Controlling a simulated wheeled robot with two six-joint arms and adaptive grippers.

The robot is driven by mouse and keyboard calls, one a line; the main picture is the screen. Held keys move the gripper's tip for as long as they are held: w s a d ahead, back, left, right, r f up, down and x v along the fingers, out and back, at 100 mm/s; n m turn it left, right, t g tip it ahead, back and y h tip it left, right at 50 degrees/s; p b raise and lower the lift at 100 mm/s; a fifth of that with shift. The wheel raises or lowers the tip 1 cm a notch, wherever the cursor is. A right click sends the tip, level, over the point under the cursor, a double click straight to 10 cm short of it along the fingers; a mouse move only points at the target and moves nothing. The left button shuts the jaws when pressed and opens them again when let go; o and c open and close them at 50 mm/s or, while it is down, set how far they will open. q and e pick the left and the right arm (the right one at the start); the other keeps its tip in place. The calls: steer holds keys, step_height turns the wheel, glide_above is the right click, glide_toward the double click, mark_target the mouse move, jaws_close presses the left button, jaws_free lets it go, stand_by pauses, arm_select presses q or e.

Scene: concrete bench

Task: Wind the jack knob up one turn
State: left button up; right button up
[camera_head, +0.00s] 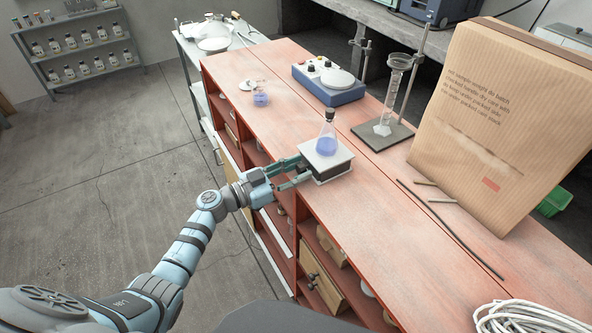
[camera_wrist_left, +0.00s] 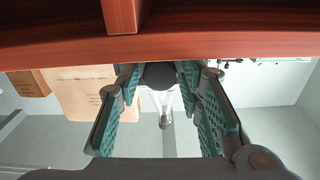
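The lab jack (camera_head: 332,172), with a pale square top plate, stands near the bench's front edge in the head view. A stoppered flask of blue-violet liquid (camera_head: 326,144) stands upright on it. My left gripper (camera_head: 306,168) reaches the jack's front side from the left. In the left wrist view, the dark round knob (camera_wrist_left: 160,75) lies between the teal finger pads of my left gripper (camera_wrist_left: 159,82). The pads meet the knob's two edges, so the gripper looks shut on it. In the head view the fingers mostly hide the knob. My right gripper is not in view.
A blue scale (camera_head: 328,88), a stand with a glass cylinder (camera_head: 392,90) and a large cardboard package (camera_head: 500,120) stand behind the jack. A small blue-filled vessel (camera_head: 260,98) is farther left. Thin rods (camera_head: 450,225) and a white cable coil (camera_head: 530,317) lie right.

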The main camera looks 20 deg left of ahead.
arm_select(q)
jaws_close()
steer(key=shift+r+m+p, duration=0.1)
steer(key=shift+m+p, duration=0.3)
steer(key=shift+m, duration=0.5)
steer(key=m, duration=0.2)
steer(key=shift+m, duration=0.3)
steer(key=shift+o, duration=2.3)
jaws_free()
